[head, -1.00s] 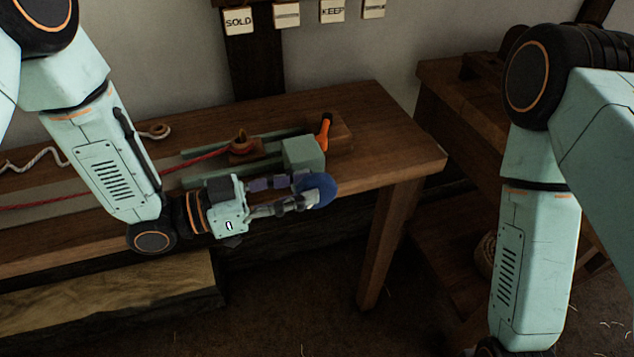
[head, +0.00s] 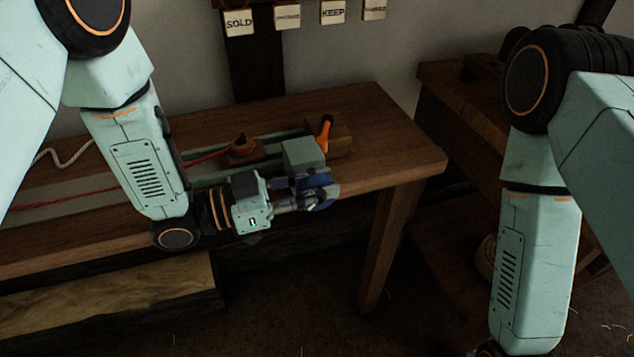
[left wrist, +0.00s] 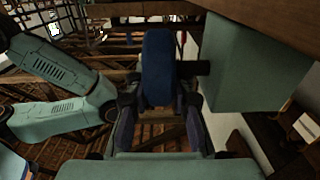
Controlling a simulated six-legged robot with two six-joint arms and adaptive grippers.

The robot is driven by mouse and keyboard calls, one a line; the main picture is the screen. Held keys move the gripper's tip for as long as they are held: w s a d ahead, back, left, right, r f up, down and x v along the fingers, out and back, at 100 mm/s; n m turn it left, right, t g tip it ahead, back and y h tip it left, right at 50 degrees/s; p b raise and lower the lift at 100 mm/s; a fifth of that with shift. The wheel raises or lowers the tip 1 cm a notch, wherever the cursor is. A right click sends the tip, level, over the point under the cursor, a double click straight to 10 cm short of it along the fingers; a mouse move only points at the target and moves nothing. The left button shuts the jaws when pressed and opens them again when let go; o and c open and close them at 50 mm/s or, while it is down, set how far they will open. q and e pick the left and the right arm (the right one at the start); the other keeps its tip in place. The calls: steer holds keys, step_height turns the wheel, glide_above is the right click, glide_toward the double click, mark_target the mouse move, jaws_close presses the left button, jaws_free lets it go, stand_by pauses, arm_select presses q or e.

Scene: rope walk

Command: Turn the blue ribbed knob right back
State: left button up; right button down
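The blue ribbed knob (head: 322,196) is at the front of a green block (head: 303,155) on the bench. My left gripper (head: 308,194) reaches it from the left, and its fingers partly cover the knob. In the left wrist view the knob (left wrist: 158,68) appears edge-on between my two open fingers (left wrist: 160,92), on a dark shaft from the green block (left wrist: 250,65). The fingers stand on either side of the knob. Whether either fingertip touches it is unclear. My right arm shows at the right of the head view, but its gripper is out of view.
An orange lever (head: 325,133) stands behind the green block. A wooden piece (head: 243,148) with a red rope (head: 70,200) sits between green rails. The wooden bench (head: 405,150) ends to the right of the knob. A second wooden bench (head: 445,85) stands farther right.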

arm_select(q)
jaws_close()
steer(key=shift+a+f+h+b, duration=0.1)
steer(key=shift+f+h+b, duration=0.1)
steer(key=shift+h+b, duration=0.5)
steer(key=shift+a+r+t+h+b, duration=0.1)
steer(key=shift+r+t+h+b, duration=0.05)
steer(key=shift+t+h+b, duration=0.35)
steer(key=o, duration=0.5)
jaws_free()
steer(key=shift+o, duration=0.2)
steer(key=v, duration=1.2)
